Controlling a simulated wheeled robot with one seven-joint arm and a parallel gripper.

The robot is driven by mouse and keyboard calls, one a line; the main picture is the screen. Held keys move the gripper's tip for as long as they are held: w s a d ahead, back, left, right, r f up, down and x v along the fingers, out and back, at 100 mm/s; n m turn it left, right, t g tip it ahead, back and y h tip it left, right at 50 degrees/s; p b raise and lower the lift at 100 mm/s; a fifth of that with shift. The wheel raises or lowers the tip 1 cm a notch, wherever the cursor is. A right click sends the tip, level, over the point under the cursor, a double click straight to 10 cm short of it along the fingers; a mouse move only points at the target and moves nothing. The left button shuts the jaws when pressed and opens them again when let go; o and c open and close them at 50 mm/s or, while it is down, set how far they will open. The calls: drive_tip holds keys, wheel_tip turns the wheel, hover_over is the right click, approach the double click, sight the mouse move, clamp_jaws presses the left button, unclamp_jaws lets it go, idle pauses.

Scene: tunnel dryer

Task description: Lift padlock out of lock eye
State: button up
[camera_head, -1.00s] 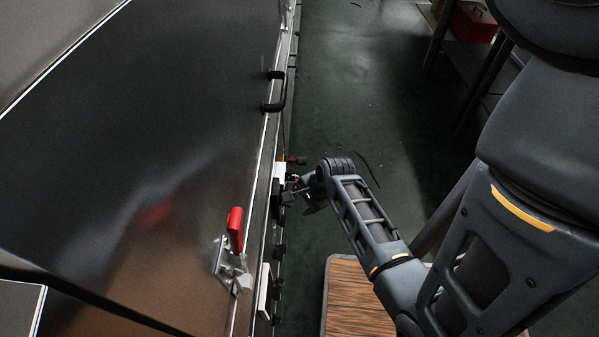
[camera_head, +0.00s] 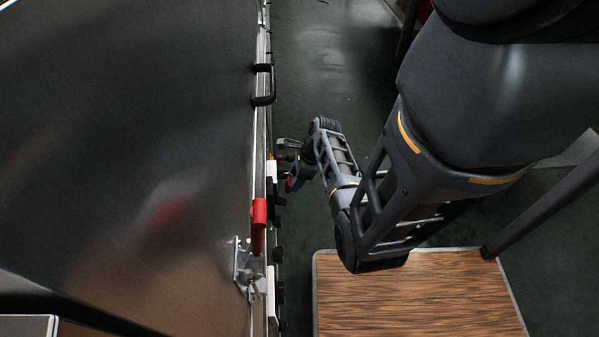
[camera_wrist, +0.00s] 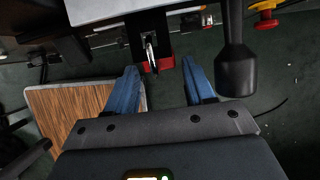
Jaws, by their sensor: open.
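The padlock (camera_wrist: 159,65) has a red body and a pale metal shackle, and it hangs at the dark lock bracket (camera_wrist: 147,27) in the wrist view. My gripper (camera_wrist: 160,75) is open, with its two blue fingers apart on either side below the padlock. I see no contact between fingers and padlock. In the head view my gripper (camera_head: 287,165) is beside the dryer's edge, and a small red patch (camera_head: 292,184) shows there, mostly hidden. The lock eye itself is hard to make out.
A red-handled toggle clamp (camera_head: 259,228) is on the dryer panel (camera_head: 120,130), with a black pull handle (camera_head: 267,85) farther along. A black cylindrical knob (camera_wrist: 237,70) hangs right of my fingers. A wood-topped platform (camera_head: 415,290) stands below my arm.

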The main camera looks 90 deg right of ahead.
drive_tip(key=shift+x, duration=0.85)
drive_tip(key=shift+r, duration=0.1)
drive_tip(key=shift+c, duration=0.2)
drive_tip(key=c, duration=0.7)
drive_tip(key=o, duration=0.4)
drive_tip(key=c, duration=0.3)
drive_tip(key=shift+s+r+p, duration=0.15)
drive_tip(key=shift+r+p, duration=0.6)
drive_tip(key=shift+p, duration=0.15)
drive_tip(key=shift+w+r+p+v, duration=0.1)
drive_tip(key=shift+w+p+v, duration=0.05)
drive_tip(key=shift+p+v, duration=1)
drive_tip(key=shift+w+r+p+v, duration=0.1)
drive_tip(key=shift+w+p+v, duration=0.1)
drive_tip(key=shift+p+v, duration=0.95)
drive_tip(key=shift+w+p+v, duration=0.15)
drive_tip(key=shift+p+v, duration=0.7)
drive_tip(key=shift+p, duration=0.5)
drive_tip(key=shift+r, duration=0.15)
